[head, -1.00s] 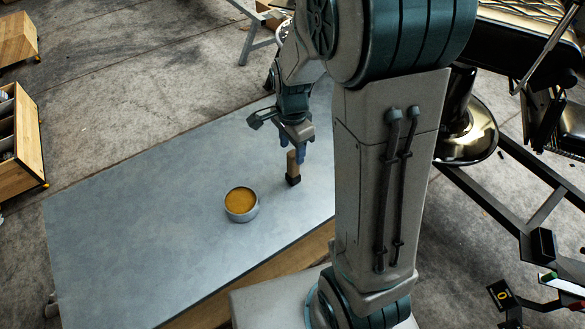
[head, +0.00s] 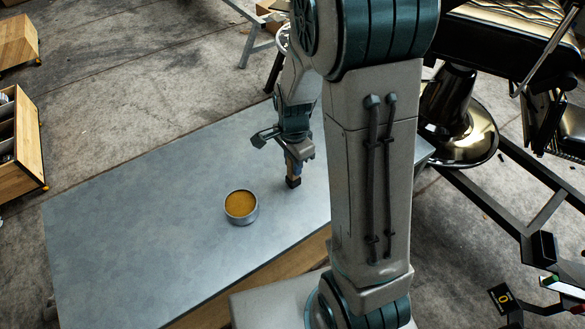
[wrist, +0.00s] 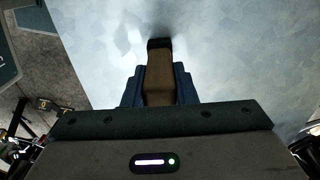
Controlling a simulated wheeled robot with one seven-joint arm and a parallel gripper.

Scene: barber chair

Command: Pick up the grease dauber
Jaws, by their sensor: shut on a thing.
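The grease dauber (head: 293,182) stands upright on the grey tabletop (head: 130,225), with a dark lower end and a brown handle. My gripper (head: 294,168) points down over it and is shut on its handle. In the wrist view, the dauber's brown handle (wrist: 158,75) lies between the blue fingers of my gripper (wrist: 159,88). Its dark end shows beyond them, close to the table surface. The top of the handle is hidden by the gripper in the head view.
A round metal tin (head: 241,207) with an amber filling stands on the table, left of the dauber. Most of the table's left side is clear. A wooden crate (head: 29,145) is at the far left. A barber chair (head: 455,110) stands at the right.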

